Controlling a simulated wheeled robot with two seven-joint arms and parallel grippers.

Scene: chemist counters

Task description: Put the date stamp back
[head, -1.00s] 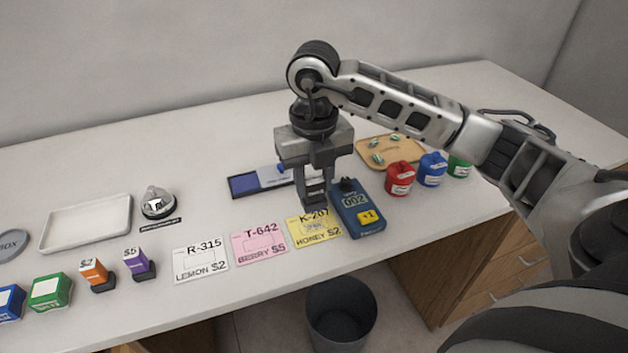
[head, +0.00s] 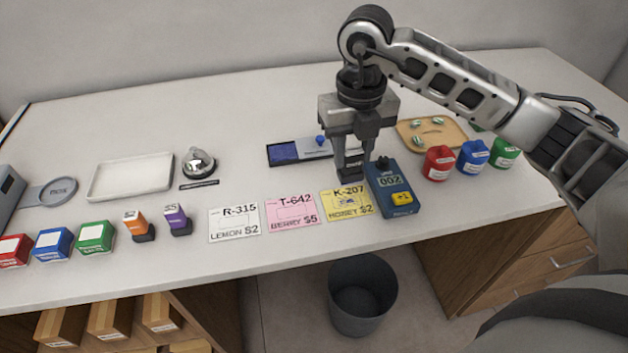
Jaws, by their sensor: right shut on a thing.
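My right gripper (head: 352,160) is shut on a small dark block, the date stamp (head: 350,172), and holds it upright at the back edge of the yellow K-207 HONEY card (head: 347,203). I cannot tell whether the stamp touches the counter. The yellow card bears a dark mark in its box. My left gripper is not in view.
A blue counter device (head: 391,190) reading 002 stands close right of the stamp. Red (head: 438,164), blue and green containers and a wooden tray (head: 450,133) are further right. Pink (head: 292,212) and white (head: 234,223) cards lie left. A bell (head: 198,163) and white tray (head: 130,178) are further left.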

